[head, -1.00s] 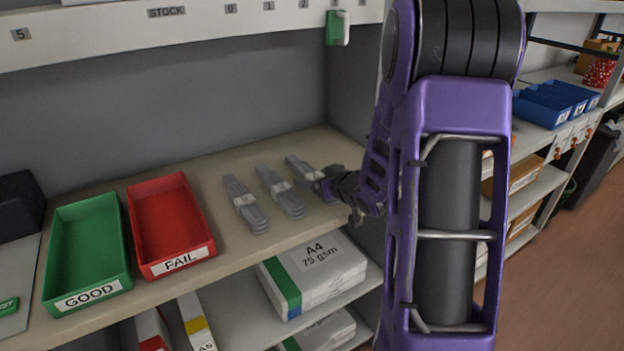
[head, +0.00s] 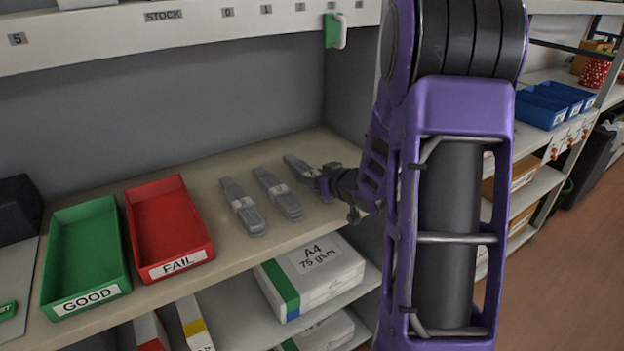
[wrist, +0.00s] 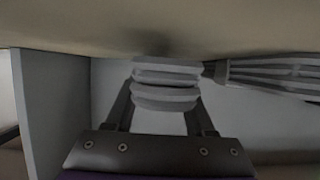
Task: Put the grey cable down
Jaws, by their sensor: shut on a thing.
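The grey cable (head: 298,166) is a folded grey bundle at the right end of the beige shelf in the head view. My gripper (head: 325,183) is at its near right end, partly covering it. In the wrist view the cable (wrist: 166,84) sits between the two fingers of my gripper (wrist: 165,105), which is shut on it. The bundle is right at the beige shelf surface (wrist: 80,28); I cannot tell whether it rests fully on it.
Two similar grey cables (head: 277,192) (head: 243,207) lie left of it. A red FAIL tray (head: 207,238) and a green GOOD tray (head: 58,255) stand further left. A grey side wall (head: 352,100) is close behind on the right. Paper packs (head: 315,270) lie below.

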